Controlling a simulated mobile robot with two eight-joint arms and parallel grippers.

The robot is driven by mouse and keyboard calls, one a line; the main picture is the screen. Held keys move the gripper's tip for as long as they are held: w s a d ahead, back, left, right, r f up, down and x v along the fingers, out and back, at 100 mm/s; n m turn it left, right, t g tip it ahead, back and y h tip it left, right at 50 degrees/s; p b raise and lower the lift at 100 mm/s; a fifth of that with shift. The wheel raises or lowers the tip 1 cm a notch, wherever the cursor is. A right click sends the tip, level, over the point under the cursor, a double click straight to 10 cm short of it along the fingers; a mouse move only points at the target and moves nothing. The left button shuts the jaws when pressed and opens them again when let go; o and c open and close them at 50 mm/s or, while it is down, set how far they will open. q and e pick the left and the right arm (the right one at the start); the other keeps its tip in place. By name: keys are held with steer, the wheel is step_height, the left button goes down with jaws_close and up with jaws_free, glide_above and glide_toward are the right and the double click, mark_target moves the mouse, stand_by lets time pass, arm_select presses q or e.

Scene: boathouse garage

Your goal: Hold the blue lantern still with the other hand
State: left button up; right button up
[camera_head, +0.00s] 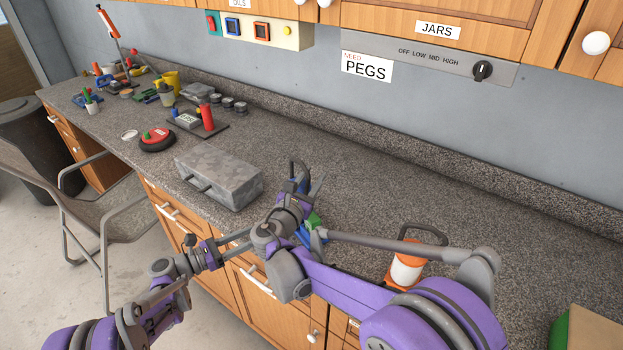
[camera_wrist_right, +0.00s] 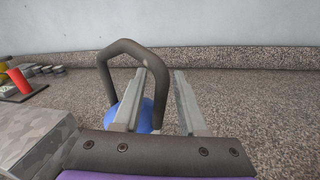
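The blue lantern (camera_wrist_right: 146,113) shows in the right wrist view as a rounded blue body under a dark angular handle, just beyond and left of my fingers. In the head view its dark handle (camera_head: 296,164) rises behind my right gripper (camera_head: 308,184), which hides most of the body. My right gripper is open; in its wrist view the two fingers (camera_wrist_right: 158,100) stand apart with no object gripped between them. The left finger overlaps the lantern; I cannot tell whether they touch. My left gripper (camera_head: 240,243) is near the counter's front edge, its fingers apart, clear of the lantern.
A grey stone-patterned box (camera_head: 222,170) sits left of the lantern. An orange and white lantern (camera_head: 405,268) stands to the right, partly behind my arm. Blue and green pieces (camera_head: 306,235) show beside my right wrist. The counter (camera_head: 480,220) is clear behind and right.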

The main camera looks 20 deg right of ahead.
jaws_close()
stand_by(0.8)
arm_select(q)
jaws_close()
stand_by(0.4)
stand_by(1.2)
